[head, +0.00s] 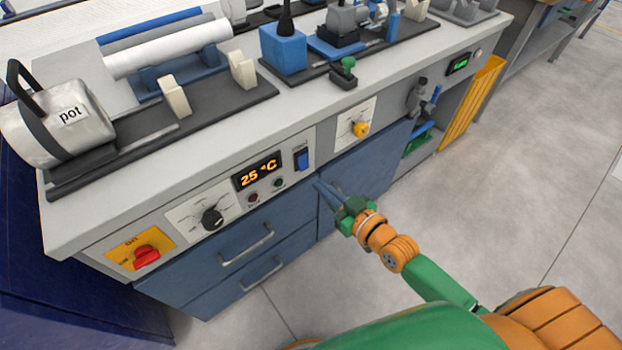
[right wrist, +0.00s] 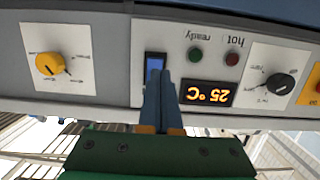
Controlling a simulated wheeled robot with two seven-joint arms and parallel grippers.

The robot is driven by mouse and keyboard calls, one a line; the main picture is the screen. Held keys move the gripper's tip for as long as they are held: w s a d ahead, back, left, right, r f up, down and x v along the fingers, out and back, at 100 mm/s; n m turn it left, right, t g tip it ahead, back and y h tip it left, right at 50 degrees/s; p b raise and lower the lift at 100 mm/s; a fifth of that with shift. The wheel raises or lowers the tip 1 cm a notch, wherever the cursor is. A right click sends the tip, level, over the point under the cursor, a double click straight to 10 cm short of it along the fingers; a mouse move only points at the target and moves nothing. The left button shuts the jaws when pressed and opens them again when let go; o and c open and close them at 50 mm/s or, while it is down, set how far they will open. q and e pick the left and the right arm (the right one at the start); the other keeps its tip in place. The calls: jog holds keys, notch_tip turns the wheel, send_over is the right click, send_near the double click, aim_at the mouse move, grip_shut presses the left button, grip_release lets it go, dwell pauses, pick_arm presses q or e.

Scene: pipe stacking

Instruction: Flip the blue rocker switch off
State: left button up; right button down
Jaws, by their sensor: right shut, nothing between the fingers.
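The blue rocker switch (head: 301,159) sits in a dark frame on the bench's front panel, right of the orange 25 °C display (head: 258,172). My right gripper (head: 319,185) is shut and empty, with its blue fingers pointing at the panel, just below and right of the switch in the head view. In the right wrist view, which is upside down, the fingertips (right wrist: 161,74) overlap the lower part of the switch (right wrist: 155,62). I cannot tell whether they touch it. Which side of the rocker is pressed in is not clear. My left gripper is out of view.
A black knob (head: 212,218) and a red switch (head: 146,256) on a yellow plate are left of the display. A yellow knob (head: 361,129) is to the right. Blue drawers with handles (head: 246,246) lie below the panel.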

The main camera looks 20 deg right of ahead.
aim_at(303, 161)
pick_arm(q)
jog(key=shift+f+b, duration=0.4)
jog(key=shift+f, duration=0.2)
pick_arm(e)
jog(key=x, duration=0.5)
jog(key=f+b, duration=0.1)
jog(key=b, duration=0.1)
jog(key=shift+w+f+t+b, duration=0.1)
jog(key=shift+w+t+b, duration=0.05)
jog(key=shift+t+b, duration=0.2)
jog(key=shift+w+a+r, duration=0.1)
jog(key=shift+r, duration=0.2)
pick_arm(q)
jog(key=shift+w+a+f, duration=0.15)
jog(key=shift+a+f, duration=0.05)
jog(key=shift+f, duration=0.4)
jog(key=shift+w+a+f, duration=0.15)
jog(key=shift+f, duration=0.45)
pick_arm(e)
jog(key=shift+r, duration=0.15)
